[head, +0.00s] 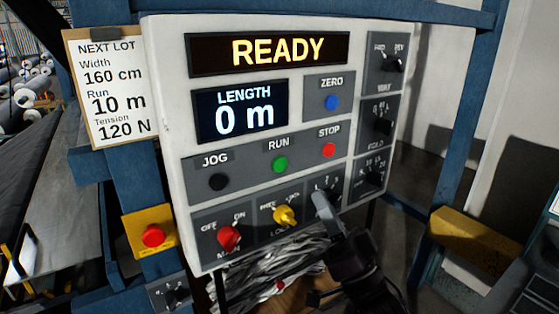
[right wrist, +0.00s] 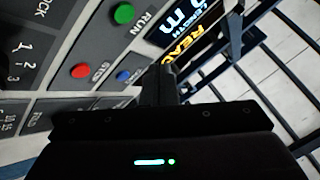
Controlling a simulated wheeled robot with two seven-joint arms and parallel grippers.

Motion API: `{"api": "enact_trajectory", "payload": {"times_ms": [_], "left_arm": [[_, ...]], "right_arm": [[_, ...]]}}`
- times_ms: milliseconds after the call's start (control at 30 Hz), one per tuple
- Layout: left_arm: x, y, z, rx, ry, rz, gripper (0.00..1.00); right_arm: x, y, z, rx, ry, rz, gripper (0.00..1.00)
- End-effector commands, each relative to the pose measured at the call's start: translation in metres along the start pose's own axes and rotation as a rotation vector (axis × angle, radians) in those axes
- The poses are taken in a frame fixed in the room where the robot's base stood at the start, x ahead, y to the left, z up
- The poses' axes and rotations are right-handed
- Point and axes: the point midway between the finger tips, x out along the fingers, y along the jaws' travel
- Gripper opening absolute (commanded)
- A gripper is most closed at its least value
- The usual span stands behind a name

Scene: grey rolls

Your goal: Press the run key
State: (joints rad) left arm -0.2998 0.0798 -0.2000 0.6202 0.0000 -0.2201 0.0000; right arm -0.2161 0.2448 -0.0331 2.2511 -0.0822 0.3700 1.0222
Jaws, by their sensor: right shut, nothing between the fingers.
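The run key is a green round button (head: 281,164) under the RUN label, in the middle row of the white control panel (head: 170,95). It also shows at the top of the right wrist view (right wrist: 124,14). The display (head: 268,52) reads READY and the length display (head: 242,112) reads 0 m. My right gripper (head: 319,197) is shut and empty, in front of the panel's lower row, below and to the right of the green button. Its fingers hide part of a dial there. I see no contact with the button. My left gripper is not in view.
Beside the run key are a black JOG button (head: 218,182) and a red STOP button (head: 329,150); a blue ZERO button (head: 332,103) sits higher. Red (head: 229,236) and yellow (head: 285,216) knobs stick out below. A red button on a yellow box (head: 152,236) is at the left.

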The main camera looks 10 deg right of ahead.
Motion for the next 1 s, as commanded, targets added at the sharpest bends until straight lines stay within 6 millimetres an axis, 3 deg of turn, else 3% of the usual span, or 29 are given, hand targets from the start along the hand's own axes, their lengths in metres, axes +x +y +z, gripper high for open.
{"api": "enact_trajectory", "payload": {"times_ms": [133, 500, 667, 1000], "left_arm": [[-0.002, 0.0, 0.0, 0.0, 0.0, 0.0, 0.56], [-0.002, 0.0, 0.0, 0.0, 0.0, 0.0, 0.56], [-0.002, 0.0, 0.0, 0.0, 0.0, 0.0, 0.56], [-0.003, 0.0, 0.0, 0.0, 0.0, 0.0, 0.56]], "right_arm": [[0.004, -0.012, -0.008, 0.01, 0.014, -0.029, 0.0], [0.005, -0.012, -0.008, 0.01, 0.015, -0.031, 0.0], [0.012, -0.008, -0.004, 0.01, 0.017, -0.031, 0.0], [0.046, 0.015, 0.019, 0.01, 0.017, -0.031, 0.0]]}}
